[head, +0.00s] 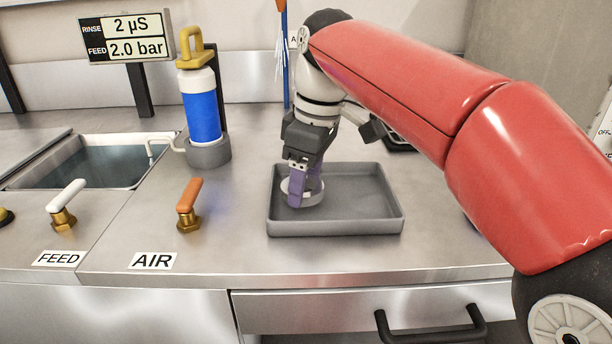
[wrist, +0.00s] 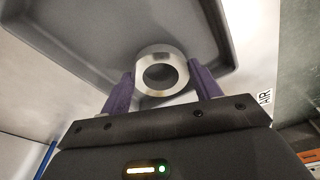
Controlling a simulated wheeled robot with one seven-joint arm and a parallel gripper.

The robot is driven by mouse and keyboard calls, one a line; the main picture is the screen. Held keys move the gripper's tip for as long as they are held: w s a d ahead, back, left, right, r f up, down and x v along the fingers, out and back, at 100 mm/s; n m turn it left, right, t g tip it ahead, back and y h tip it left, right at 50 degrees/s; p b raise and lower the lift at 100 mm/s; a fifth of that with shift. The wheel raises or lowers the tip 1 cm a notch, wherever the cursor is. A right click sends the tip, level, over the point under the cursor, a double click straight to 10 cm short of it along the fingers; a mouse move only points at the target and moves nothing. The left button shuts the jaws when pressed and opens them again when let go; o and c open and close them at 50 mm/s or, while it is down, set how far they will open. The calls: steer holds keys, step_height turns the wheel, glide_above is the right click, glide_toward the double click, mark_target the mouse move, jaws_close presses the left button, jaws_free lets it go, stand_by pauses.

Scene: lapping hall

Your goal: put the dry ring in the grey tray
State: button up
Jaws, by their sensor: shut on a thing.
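The ring (wrist: 159,54), a pale metal ring with a round hole, is between the purple fingers of my gripper (wrist: 160,85) in the wrist view. My gripper is shut on it, one finger on either side. In the head view my gripper (head: 305,188) points down inside the outline of the grey tray (head: 335,228), toward its left part. The ring also shows there (head: 313,198), partly hidden by a finger. I cannot tell whether the ring touches the tray floor. No other thing shows in the tray.
An orange-handled AIR valve (head: 189,205) stands left of the tray. A blue and white canister (head: 201,110) stands behind it. A water-filled sink (head: 95,165) and a white-handled FEED valve (head: 65,205) are farther left. A drawer handle (head: 430,330) juts below the counter edge.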

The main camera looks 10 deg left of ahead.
steer(key=shift+f+b, duration=0.4)
steer(key=shift+f, duration=0.15)
steer(key=o, duration=1.4)
